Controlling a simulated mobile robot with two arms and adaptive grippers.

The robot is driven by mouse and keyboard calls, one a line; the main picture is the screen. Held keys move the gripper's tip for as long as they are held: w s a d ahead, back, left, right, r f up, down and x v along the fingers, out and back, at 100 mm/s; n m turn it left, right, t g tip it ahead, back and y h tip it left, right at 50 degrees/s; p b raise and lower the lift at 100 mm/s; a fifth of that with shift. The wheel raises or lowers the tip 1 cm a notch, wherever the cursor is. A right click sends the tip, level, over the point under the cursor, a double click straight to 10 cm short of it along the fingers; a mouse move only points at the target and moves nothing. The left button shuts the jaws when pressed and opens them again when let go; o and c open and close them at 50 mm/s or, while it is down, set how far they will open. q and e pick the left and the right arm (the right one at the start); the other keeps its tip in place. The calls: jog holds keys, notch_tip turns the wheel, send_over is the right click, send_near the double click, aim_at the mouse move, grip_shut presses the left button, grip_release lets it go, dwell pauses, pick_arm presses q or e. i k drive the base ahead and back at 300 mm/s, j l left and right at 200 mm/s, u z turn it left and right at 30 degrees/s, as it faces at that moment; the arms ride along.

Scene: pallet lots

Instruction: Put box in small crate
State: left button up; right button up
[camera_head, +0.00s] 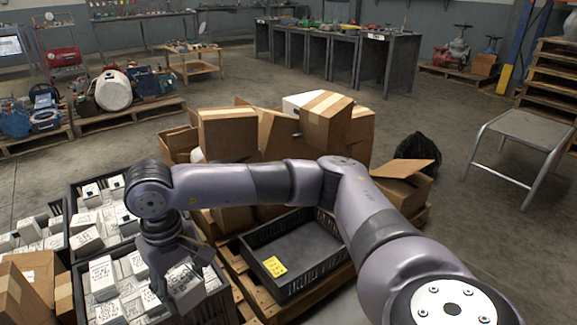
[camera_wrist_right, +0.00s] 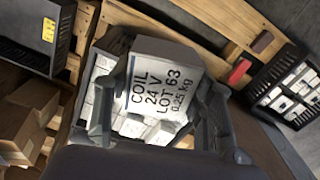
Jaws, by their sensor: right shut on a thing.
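A small white box (camera_head: 183,279) is held in my right gripper (camera_head: 188,272), above a black crate full of white boxes. In the right wrist view the box (camera_wrist_right: 158,88) reads "COIL 24 V LOT 63 0.25 kg", with gripper fingers (camera_wrist_right: 155,112) at both sides. An empty black crate (camera_head: 318,276) with a yellow label (camera_head: 274,266) stands on a pallet to the right of the gripper. Part of this crate (camera_wrist_right: 62,62) shows at the upper left of the wrist view. My right arm crosses in front of its far side. My left gripper is out of view.
Crates of white boxes (camera_head: 75,218) stand at the left. Cardboard boxes (camera_head: 228,132) are piled behind the empty crate, and an open carton (camera_head: 402,185) stands to its right. A metal stand (camera_head: 528,130) is farther right. Open floor (camera_head: 455,235) lies between.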

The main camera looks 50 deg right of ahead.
aim_at(323, 239)
jog(key=k+l, duration=0.25)
jog(key=l, duration=0.15)
jog(key=k+l, duration=0.25)
jog(key=l, duration=0.2)
jog(key=k+l, duration=0.25)
jog(key=l, duration=0.15)
jog(key=i+l, duration=0.15)
jog(key=l, duration=0.2)
jog(key=i+l, duration=0.1)
jog(key=l, duration=0.3)
jog(key=i+l, duration=0.15)
jog(key=l, duration=0.2)
jog(key=i+l, duration=0.15)
jog(key=l, duration=0.25)
jog(key=i+l, duration=0.1)
jog(key=l, duration=0.25)
jog(key=i+l, duration=0.15)
jog(key=l, duration=0.25)
